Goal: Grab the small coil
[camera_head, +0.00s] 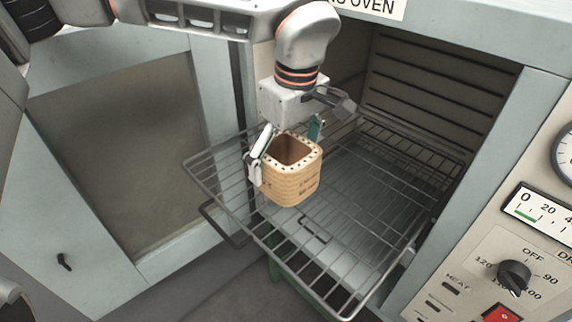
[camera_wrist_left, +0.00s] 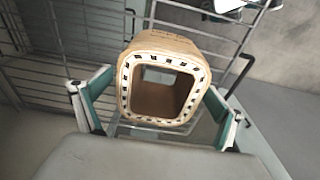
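The small coil (camera_head: 290,186) is a tan, square-shaped ring with rounded corners and dark slots around its pale rim. In the head view it stands roughly upright above the front part of the pulled-out wire rack, hollow end up. My left gripper (camera_head: 288,154) points down over it, with one finger at its left side and the other behind its right rear side. In the left wrist view the coil (camera_wrist_left: 163,50) lies between the two teal-padded fingers, with narrow gaps near its rim. Contact at the fingertips is unclear.
The wire rack (camera_head: 356,290) extends out of the open oven, whose slotted side wall (camera_head: 430,85) is close on the right. The open oven door (camera_head: 120,150) stands on the left. The control panel (camera_head: 500,250) is at the right. The rack behind the coil looks empty.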

